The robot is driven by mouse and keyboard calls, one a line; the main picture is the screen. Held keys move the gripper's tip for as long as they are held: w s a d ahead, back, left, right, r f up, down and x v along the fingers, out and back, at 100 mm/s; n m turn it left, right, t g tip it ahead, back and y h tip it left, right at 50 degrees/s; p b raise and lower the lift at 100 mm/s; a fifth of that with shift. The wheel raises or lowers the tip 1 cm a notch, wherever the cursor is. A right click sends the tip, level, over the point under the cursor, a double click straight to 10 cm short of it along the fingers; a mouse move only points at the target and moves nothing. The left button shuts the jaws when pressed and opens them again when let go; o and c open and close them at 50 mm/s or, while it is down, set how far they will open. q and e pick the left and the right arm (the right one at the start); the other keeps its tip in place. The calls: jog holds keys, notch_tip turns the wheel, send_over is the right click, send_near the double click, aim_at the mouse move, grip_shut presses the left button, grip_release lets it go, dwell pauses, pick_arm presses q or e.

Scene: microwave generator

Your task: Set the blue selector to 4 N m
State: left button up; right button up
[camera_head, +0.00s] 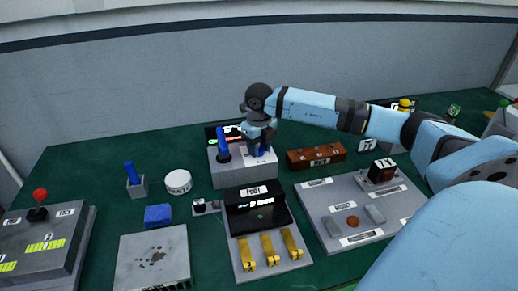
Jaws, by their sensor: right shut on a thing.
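A white-grey box (232,177) stands at the back middle of the green table. A blue selector (258,150) on the right part of its top shows only partly below my right gripper. My right gripper (262,146) points down from above and is shut on the blue selector. The dark wrist hides most of the selector, and its setting cannot be read. An upright blue handle (223,143) stands in a dark round socket on the left of the same box. My left gripper is not in view.
A dark display (227,132) stands behind the box. A brown block (316,156) lies to its right. In front is a panel with yellow levers (268,250). A grey panel (335,224) lies at right, under my right arm's span. Left are a white round tin (178,181) and a blue block (158,215).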

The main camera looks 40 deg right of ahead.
jog(key=shift+d+n+b, duration=0.1)
jog(key=shift+n+b, duration=0.25)
jog(key=shift+n, duration=1.45)
jog(key=o, duration=0.9)
jog(key=shift+r, duration=0.15)
notch_tip(320, 180, up, 14)
jog(key=shift+f+p, duration=0.2)
jog(key=shift+p, duration=0.1)
